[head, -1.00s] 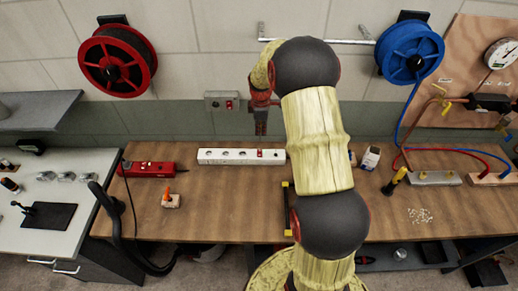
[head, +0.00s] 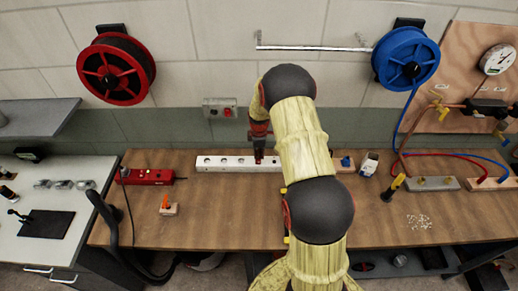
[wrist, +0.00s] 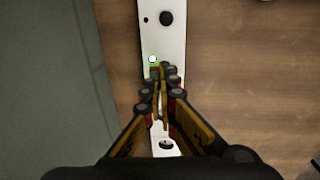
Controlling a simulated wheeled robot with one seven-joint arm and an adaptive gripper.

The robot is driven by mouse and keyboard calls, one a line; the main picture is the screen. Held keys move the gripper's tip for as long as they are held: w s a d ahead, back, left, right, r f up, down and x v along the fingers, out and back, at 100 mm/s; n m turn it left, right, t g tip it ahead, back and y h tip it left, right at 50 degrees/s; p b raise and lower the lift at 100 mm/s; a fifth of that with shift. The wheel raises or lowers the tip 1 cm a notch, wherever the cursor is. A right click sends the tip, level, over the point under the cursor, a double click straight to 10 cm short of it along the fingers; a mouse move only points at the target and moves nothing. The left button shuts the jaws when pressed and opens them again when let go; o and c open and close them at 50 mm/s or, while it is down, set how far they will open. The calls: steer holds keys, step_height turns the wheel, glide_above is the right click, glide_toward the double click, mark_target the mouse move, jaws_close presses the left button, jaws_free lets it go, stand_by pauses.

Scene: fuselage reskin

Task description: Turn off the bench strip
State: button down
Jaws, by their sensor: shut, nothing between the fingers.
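The bench strip (head: 222,163) is a long white power strip with round sockets, lying along the back of the wooden bench. It also shows in the wrist view (wrist: 164,42), running top to bottom under my gripper. My gripper (head: 258,160) is at the right part of the strip, pointing down, with its fingers together and nothing between them. In the wrist view my fingertips (wrist: 163,72) are over the strip, just beside a small bright spot with a red and green edge (wrist: 152,59). The fingers hide the surface beneath them, so contact cannot be told.
A wall box with a red button (head: 220,108) is behind the strip. A red unit (head: 147,177) and a small block with an orange part (head: 167,207) lie to the left. My arm covers the bench's middle right.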

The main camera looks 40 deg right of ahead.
steer(key=shift+f, duration=0.6)
steer(key=shift+w+f, duration=0.1)
steer(key=shift+d+f+b, duration=0.15)
steer(key=shift+f+b, duration=0.2)
steer(key=shift+b, duration=0.15)
steer(key=shift+s+a, duration=0.55)
steer(key=shift+s, duration=0.15)
